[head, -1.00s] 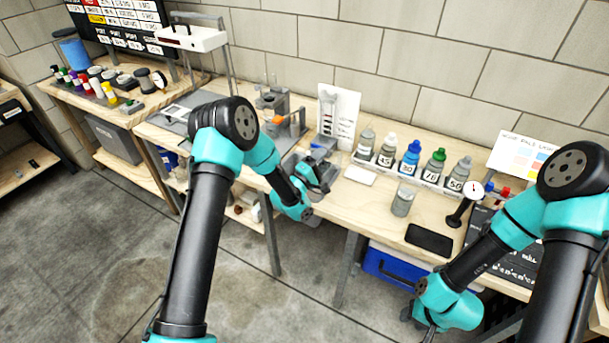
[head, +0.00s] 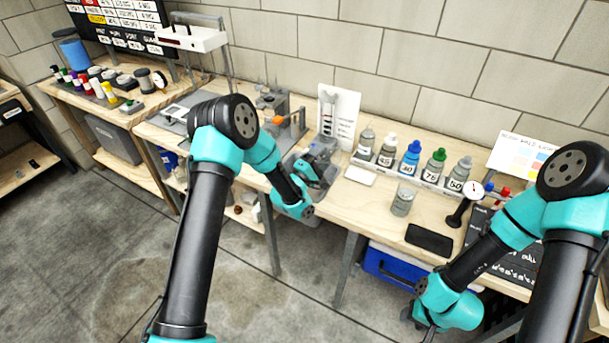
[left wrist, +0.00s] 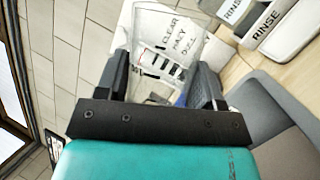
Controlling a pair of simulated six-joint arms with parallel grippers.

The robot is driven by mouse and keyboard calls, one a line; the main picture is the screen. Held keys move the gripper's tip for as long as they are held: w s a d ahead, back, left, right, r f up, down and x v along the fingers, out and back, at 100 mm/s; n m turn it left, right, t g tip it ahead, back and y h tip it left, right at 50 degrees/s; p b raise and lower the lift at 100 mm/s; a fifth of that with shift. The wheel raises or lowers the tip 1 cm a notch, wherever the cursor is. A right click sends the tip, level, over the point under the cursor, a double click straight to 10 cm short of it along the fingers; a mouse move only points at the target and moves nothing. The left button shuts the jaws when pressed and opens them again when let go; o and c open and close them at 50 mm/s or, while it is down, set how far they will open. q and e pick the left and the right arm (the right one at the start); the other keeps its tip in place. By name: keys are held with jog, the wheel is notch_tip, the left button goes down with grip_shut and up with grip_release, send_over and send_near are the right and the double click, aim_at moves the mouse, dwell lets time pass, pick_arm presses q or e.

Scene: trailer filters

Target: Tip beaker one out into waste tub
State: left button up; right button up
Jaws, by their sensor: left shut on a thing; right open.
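My left gripper (head: 322,160) is over the back middle of the bench in the head view, in front of a white card. In the left wrist view my left gripper (left wrist: 163,88) is shut on a clear beaker (left wrist: 160,45), one finger on each side of it. Card lettering shows through and behind the clear wall. Any number on the beaker, and its contents, I cannot make out. In the head view the beaker is mostly hidden by the gripper.
A row of labelled bottles (head: 412,160) stands on a rack to the right. A glass jar (head: 402,202), a black pad (head: 429,238) and a gauge (head: 467,203) are nearer the front.

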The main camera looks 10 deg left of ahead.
pick_arm(q)
jog(key=shift+w+a+r+n+t+y, duration=0.1)
jog(key=shift+a+r+n+t+y, duration=0.35)
jog(key=shift+n, duration=0.8)
jog(key=shift+w+a+r+n+t+y, duration=0.1)
jog(key=shift+a+n+t+y, duration=0.25)
jog(key=shift+n+t+y, duration=0.6)
jog(key=shift+w+a+r+n+t+y, duration=0.1)
jog(key=shift+a+r+n+y, duration=0.25)
jog(key=shift+n, duration=1.15)
jog(key=shift+f, duration=0.1)
dwell(0.9)
jog(key=m+g+h, duration=0.1)
jog(key=m, duration=0.1)
jog(key=d+f+m+g+h, duration=0.1)
jog(key=m, duration=0.2)
jog(key=d+m+g+h, duration=0.1)
jog(key=m, duration=0.1)
jog(key=shift+s+d+f+m+h, duration=0.2)
jog(key=shift+s+f+m+h, duration=0.1)
jog(key=shift+f+m, duration=0.1)
